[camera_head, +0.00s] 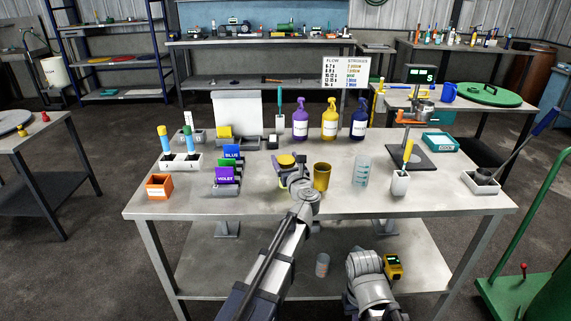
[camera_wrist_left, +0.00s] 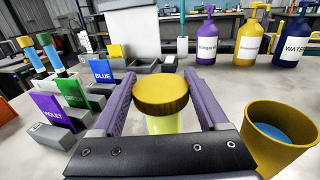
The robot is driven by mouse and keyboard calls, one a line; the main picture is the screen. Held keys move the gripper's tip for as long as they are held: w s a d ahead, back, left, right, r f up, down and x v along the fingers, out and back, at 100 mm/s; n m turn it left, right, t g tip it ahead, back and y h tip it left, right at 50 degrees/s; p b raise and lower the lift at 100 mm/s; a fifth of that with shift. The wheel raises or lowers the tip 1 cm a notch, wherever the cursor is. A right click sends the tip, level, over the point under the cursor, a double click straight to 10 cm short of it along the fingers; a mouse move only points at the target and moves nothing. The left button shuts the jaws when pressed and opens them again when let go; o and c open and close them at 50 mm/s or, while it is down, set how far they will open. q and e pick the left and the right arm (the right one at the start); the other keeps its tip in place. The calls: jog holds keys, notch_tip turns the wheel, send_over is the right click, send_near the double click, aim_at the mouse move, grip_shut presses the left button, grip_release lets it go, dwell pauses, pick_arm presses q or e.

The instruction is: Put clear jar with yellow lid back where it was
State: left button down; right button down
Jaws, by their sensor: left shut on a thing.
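The clear jar with a yellow lid (camera_wrist_left: 161,96) stands between the two purple-padded fingers of my left gripper (camera_wrist_left: 163,84), which is shut on it. Yellow-green content shows below the lid, and the jar's lower part is hidden by the gripper. In the head view the jar's yellow lid (camera_head: 286,160) shows just beyond my left gripper (camera_head: 288,171), above the middle of the table (camera_head: 250,204). I cannot tell whether the jar touches the tabletop. A part of my right arm shows low in the head view, but its fingers do not.
A golden cup (camera_head: 321,177) with blue liquid stands close right of the jar, then a clear beaker (camera_head: 361,171). Violet, green and blue label cards (camera_head: 226,175) stand to the left. Bare tabletop lies in front.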

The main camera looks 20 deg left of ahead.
pick_arm(q)
jog(key=shift+c, duration=1.8)
grip_release()
jog(key=shift+f, duration=0.15)
jog(key=o, duration=0.4)
jog(key=shift+c, duration=0.2)
jog(key=shift+r, duration=0.25)
jog(key=v, duration=1.2)
jog(key=shift+f, duration=0.15)
